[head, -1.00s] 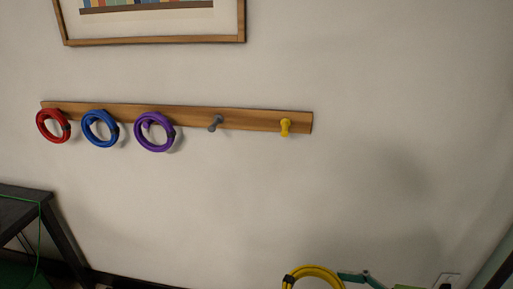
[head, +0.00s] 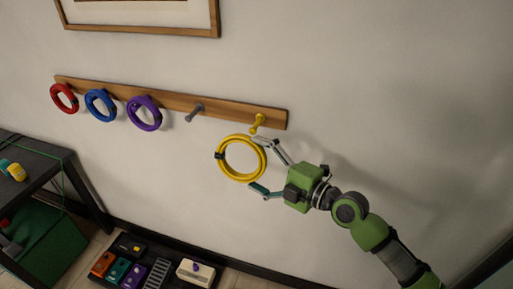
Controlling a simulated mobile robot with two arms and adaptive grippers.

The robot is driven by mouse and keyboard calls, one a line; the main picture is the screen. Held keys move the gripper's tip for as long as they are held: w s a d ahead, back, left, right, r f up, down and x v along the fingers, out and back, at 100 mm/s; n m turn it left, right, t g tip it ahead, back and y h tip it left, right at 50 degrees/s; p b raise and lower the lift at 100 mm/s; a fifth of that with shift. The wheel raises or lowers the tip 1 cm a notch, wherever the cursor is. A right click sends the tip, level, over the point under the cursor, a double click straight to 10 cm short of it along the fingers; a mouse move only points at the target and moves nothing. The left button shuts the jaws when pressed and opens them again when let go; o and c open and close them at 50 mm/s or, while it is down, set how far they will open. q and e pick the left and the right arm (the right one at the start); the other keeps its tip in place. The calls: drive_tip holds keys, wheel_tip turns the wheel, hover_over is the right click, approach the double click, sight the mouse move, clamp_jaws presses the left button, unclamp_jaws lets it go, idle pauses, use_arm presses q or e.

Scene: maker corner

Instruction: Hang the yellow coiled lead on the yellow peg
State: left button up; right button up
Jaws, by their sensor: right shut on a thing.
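The yellow coiled lead (head: 222,172) is a ring with a dark band on its left side. My right gripper (head: 262,164) is shut on the right part of the lead, one finger above and one below, and holds it up in front of the wall. The yellow peg (head: 257,121) is at the right end of the wooden rail (head: 230,112). The lead's top is just below and left of the peg in the picture; I cannot tell the gap in depth. My left gripper is not in view.
Red (head: 64,98), blue (head: 100,105) and purple (head: 145,113) coils hang on pegs to the left. The grey peg (head: 195,112) is bare. A dark table (head: 45,172) stands at left. A tray of devices (head: 150,272) is low down. The wall at right is clear.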

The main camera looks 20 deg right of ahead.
drive_tip(key=shift+w+r, duration=0.2)
drive_tip(key=shift+r, duration=0.1)
drive_tip(key=shift+w+d+f+b, duration=0.1)
drive_tip(key=shift+w+d+b, duration=0.15)
drive_tip(key=shift+d+b, duration=0.1)
drive_tip(key=shift+w+d+f+b, duration=0.1)
drive_tip(key=shift+w+d+b, duration=0.35)
drive_tip(key=shift+w, duration=0.35)
drive_tip(key=shift+w+d, duration=0.5)
drive_tip(key=shift+w, duration=0.15)
use_arm(q)
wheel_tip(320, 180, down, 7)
drive_tip(key=b, duration=0.5)
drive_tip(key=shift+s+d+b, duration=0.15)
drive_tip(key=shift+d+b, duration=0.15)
drive_tip(key=shift+b, duration=0.1)
use_arm(e)
drive_tip(key=w+d+f, duration=0.1)
drive_tip(key=w+d, duration=0.3)
drive_tip(key=w, duration=0.2)
drive_tip(key=shift+f, duration=0.2)
